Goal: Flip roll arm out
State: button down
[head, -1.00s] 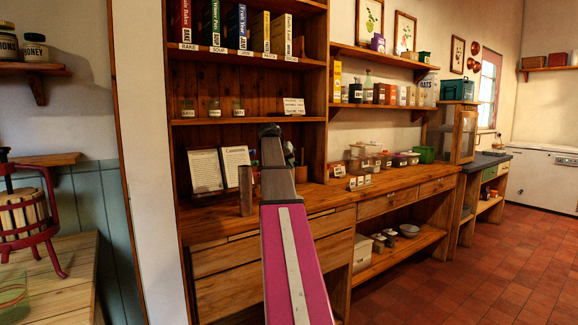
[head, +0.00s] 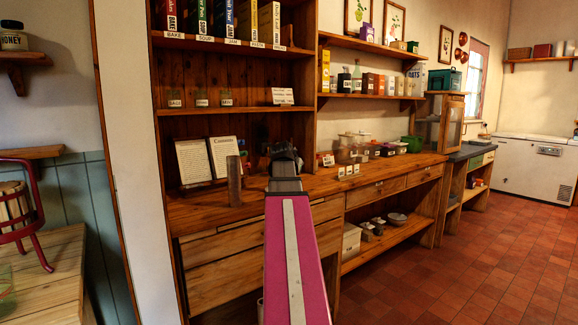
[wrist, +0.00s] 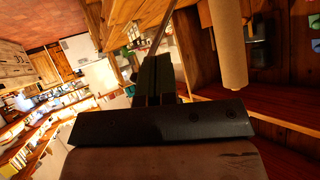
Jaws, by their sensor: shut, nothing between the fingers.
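My gripper (head: 285,152) is ahead of me over the wooden dresser counter, seen mostly from behind. In the wrist view its two dark fingers (wrist: 157,80) are together with nothing between them. A tan, roll-like cylinder (wrist: 228,45) is at upper right in the wrist view, beside the fingers and apart from them. In the head view an upright brown cylinder (head: 234,181) stands left of my gripper; I cannot tell if it is the same thing. No hinge or arm of a roll can be made out.
An open book (head: 207,160) leans at the back of the dresser counter (head: 200,212). Containers (head: 352,152) stand farther right. A red-framed press (head: 20,212) is at far left. The tiled floor (head: 460,270) on the right is clear.

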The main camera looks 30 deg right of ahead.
jog(key=shift+w+r, duration=0.1)
jog(key=shift+w, duration=0.2)
jog(key=shift+w, duration=0.65)
